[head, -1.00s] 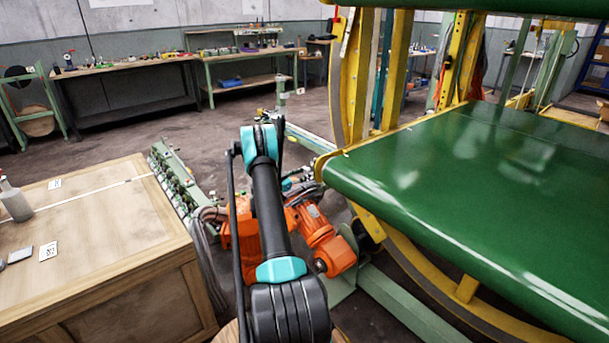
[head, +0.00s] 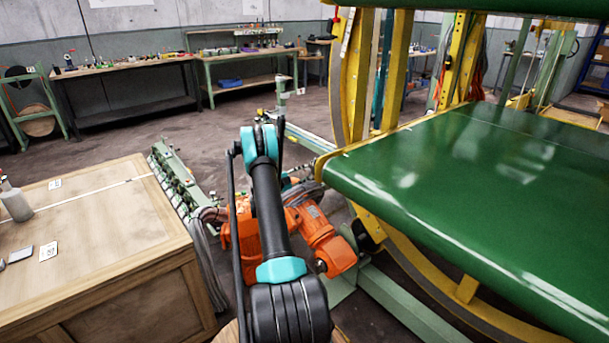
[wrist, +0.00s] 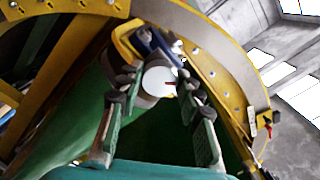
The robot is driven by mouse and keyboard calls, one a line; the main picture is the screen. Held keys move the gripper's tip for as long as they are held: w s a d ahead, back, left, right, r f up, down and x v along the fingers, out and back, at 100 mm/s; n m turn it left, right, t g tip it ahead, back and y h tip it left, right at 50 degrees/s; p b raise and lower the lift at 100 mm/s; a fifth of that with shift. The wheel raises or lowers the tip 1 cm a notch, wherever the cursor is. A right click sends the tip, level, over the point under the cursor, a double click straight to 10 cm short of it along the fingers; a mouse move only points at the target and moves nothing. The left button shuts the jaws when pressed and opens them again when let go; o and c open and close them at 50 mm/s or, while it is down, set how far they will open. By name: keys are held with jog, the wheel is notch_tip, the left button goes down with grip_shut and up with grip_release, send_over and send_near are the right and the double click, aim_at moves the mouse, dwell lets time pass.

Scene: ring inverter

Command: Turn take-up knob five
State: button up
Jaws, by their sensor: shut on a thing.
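In the wrist view a round knob with a pale, white face (wrist: 159,81) and a small red mark near its right edge sits in front of the yellow ring frame. My gripper (wrist: 155,84) has one jointed, grey-green finger on each side of the knob and is shut on it. The number of the knob cannot be read. In the head view my arm reaches forward and hides the gripper and the knob.
A large green belt surface (head: 480,190) with yellow frame posts (head: 392,75) stands at the right. Orange machinery (head: 328,245) is close beside my arm. A wooden bench (head: 90,235) stands at the left. Open floor (head: 130,125) lies behind, before the workbenches.

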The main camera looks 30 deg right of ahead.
jog(key=shift+f+m, duration=0.1)
jog(key=shift+m, duration=0.2)
dwell(0.4)
jog(key=o, duration=1.2)
jog(key=shift+a, duration=0.1)
jog(key=shift+c, duration=0.2)
jog(key=s+a, duration=0.1)
jog(key=a, duration=1.1)
